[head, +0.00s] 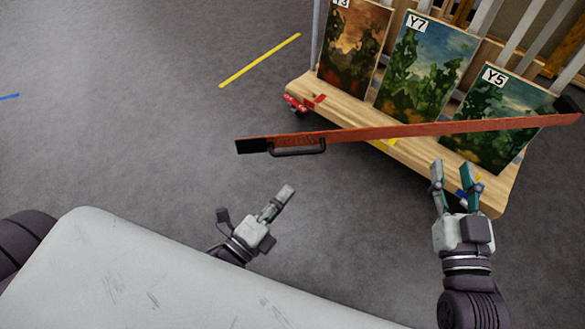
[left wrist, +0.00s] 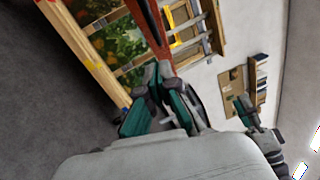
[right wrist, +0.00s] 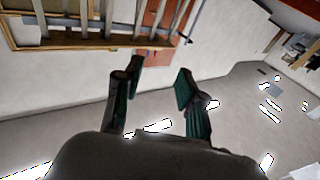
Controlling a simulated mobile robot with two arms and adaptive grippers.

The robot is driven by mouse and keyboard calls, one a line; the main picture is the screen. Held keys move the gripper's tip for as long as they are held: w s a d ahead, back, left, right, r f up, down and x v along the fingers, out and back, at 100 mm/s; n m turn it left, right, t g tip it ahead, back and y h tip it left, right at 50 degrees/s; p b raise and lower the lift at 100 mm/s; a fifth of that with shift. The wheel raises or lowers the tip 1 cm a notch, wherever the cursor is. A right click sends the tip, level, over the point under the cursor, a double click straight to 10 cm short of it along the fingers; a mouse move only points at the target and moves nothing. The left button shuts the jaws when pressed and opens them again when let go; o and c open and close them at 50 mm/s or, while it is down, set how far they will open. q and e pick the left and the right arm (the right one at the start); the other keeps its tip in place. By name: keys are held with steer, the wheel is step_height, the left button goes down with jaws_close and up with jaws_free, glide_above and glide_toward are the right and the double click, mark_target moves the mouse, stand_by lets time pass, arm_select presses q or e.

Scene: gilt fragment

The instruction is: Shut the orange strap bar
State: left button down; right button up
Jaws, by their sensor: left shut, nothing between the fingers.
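The orange strap bar (head: 400,132) runs across the front of a wooden art cart in the head view. Its right end is by the cart's right side; its left end, with a black tip and black handle (head: 298,152), stands out past the cart over the floor. The bar also shows in the left wrist view (left wrist: 158,42). My left gripper (head: 289,190) is shut and empty, below the handle in the picture and apart from it. My right gripper (head: 452,167) is open and empty, below the bar near the cart's front right corner.
The cart's wooden deck (head: 302,88) holds upright paintings: Y7 (head: 425,65), Y5 (head: 495,120) and one with a partly cropped label (head: 352,50). Grey posts stand behind them. Grey floor with a yellow line (head: 260,60) is clear at left.

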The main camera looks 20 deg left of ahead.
arm_select(q)
steer(key=w+r+b, duration=0.1)
steer(key=w, duration=0.6)
steer(key=shift+a, duration=0.25)
arm_select(e)
steer(key=shift+s+a+r+t+y, duration=0.1)
steer(key=shift+s+r+t+y, duration=0.1)
steer(key=shift+r+t, duration=0.5)
steer(key=shift+s+a+r+t+y, duration=0.1)
steer(key=shift+s+r+t+y, duration=0.2)
steer(key=shift+r, duration=0.6)
steer(key=shift+r+t+y, duration=0.1)
steer(key=shift+r+t, duration=0.5)
steer(key=shift+r, duration=0.2)
arm_select(q)
steer(key=shift+r, duration=0.1)
